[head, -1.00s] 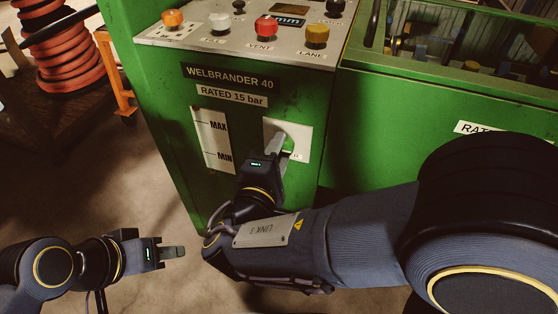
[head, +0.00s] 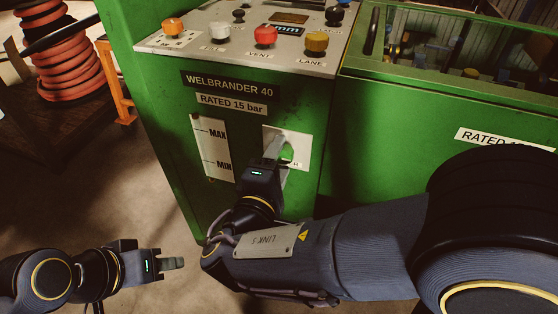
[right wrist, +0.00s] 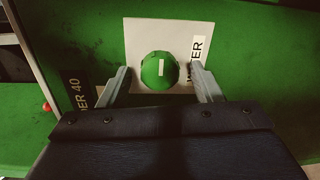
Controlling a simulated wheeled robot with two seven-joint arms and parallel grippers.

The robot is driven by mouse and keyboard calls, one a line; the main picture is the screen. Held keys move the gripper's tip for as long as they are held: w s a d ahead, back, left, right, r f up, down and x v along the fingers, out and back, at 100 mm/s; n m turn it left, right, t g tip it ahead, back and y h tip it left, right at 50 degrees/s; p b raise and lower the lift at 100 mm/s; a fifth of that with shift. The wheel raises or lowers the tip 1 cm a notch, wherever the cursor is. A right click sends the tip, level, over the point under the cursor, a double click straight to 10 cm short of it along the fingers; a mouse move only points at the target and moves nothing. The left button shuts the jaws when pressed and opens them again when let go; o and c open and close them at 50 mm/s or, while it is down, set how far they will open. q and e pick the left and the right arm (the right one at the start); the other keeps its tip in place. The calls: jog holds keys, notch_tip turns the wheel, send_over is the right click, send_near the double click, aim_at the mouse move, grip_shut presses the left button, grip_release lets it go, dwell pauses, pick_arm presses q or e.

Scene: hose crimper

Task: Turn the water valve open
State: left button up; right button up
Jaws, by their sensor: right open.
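The water valve is a round green knob (right wrist: 159,72) with a white mark, on a white plate (right wrist: 140,32) lettered in part "ER". In the right wrist view the knob sits between the two spread fingers of my right gripper (right wrist: 162,84), with gaps at both sides. The gripper is open. In the head view my right gripper (head: 279,150) reaches the white plate (head: 300,140) on the green machine front and hides part of the knob (head: 287,153).
The machine's sloped panel (head: 205,36) above carries an orange knob (head: 173,28), a red button (head: 265,37) and a yellow button (head: 316,42). A MAX/MIN gauge (head: 212,147) is left of the valve plate. A hose reel (head: 62,50) stands at far left.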

jog(key=shift+s, duration=0.1)
jog(key=p+v, duration=0.1)
jog(key=v, duration=0.6)
jog(key=shift+s+a, duration=0.15)
jog(key=shift+s, duration=0.15)
